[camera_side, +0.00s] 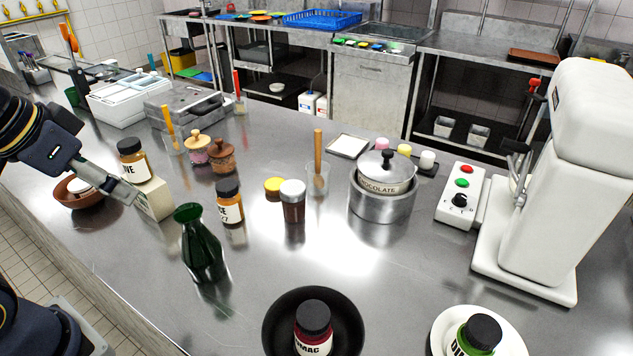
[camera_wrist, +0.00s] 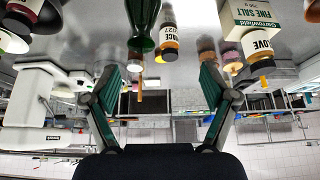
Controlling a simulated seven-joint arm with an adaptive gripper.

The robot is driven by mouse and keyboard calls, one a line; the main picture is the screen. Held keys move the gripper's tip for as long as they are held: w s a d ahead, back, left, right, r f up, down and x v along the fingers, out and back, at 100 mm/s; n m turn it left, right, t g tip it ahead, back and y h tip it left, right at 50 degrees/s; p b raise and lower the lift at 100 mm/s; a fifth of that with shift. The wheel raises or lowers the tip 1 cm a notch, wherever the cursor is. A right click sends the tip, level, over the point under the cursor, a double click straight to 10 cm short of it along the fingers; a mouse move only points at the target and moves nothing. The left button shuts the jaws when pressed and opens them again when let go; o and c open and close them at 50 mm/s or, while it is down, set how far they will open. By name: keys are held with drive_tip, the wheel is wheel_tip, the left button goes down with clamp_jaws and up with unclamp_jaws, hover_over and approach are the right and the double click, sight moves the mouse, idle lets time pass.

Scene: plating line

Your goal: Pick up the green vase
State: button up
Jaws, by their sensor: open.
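The green vase (camera_side: 200,248) is dark green glass with a narrow neck and flared rim. It stands upright on the steel counter in the side view. It also shows upside down at the top of the wrist view (camera_wrist: 143,20). My gripper (camera_side: 122,190) is at the left of the side view, left of the vase and apart from it, partly in front of a salt box. In the wrist view my gripper (camera_wrist: 160,82) has its two fingers spread wide with nothing held between them. The vase shows ahead of the fingers, left of their middle.
The salt box (camera_side: 153,198) with a spice jar above it (camera_side: 135,165) is near my gripper. A jar (camera_side: 229,205) stands close behind the vase. A brown bowl (camera_side: 80,193) is at left. A black pan (camera_side: 283,315) is at front. Bare counter lies left of the vase.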

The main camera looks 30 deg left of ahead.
drive_tip(key=shift+o, duration=0.3)
drive_tip(key=shift+o, duration=0.6)
